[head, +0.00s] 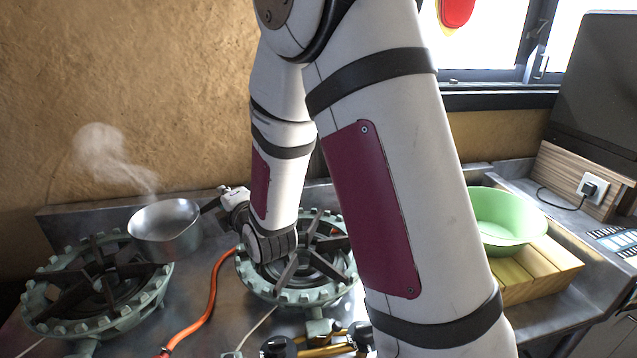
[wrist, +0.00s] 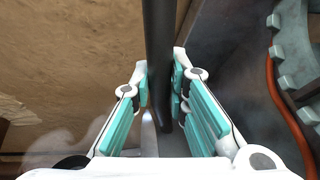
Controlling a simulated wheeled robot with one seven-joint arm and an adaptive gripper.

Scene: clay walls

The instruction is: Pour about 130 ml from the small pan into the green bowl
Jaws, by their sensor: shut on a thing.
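The small metal pan (head: 165,232) is at the left in the head view, by the back right edge of the left burner, roughly upright. Whether it rests on the burner or hangs just above it I cannot tell. Its contents are not clear to see. My gripper (head: 222,201) is to the right of the pan, shut on its dark handle (wrist: 158,50), which runs between the fingers in the wrist view (wrist: 161,85). The green bowl (head: 508,222) is at the right, on a wooden block, partly hidden behind my arm. Its inside looks empty where visible.
Steam (head: 110,155) rises near the pan. The left burner (head: 95,290) and middle burner (head: 300,270) have raised grates. An orange hose (head: 208,300) runs between them. The wooden block (head: 535,268) lies beneath the bowl. A clay wall (head: 130,60) stands close behind.

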